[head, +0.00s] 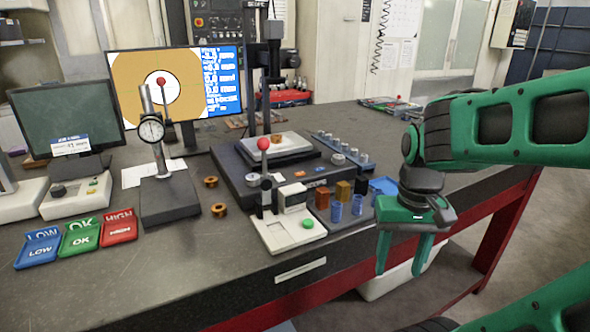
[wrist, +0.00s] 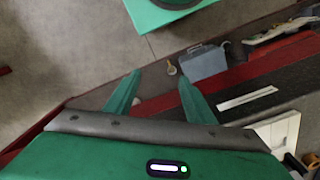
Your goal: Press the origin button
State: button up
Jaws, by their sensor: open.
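A white control box (head: 287,232) sits near the table's front edge, with a round green button (head: 308,223) on its top and a red-ball lever (head: 263,144) at its back. No label for an origin button is readable.
A measuring stage (head: 240,176) stands behind the box. Several small coloured blocks and blue cylinders (head: 335,212) are between box and gripper. A dial gauge stand (head: 168,205) and blue, green (head: 82,237) and red trays lie left. The table's right part is mostly clear.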

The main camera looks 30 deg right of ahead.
jog(key=shift+c, duration=0.5)
grip_shut()
dwell(1.5)
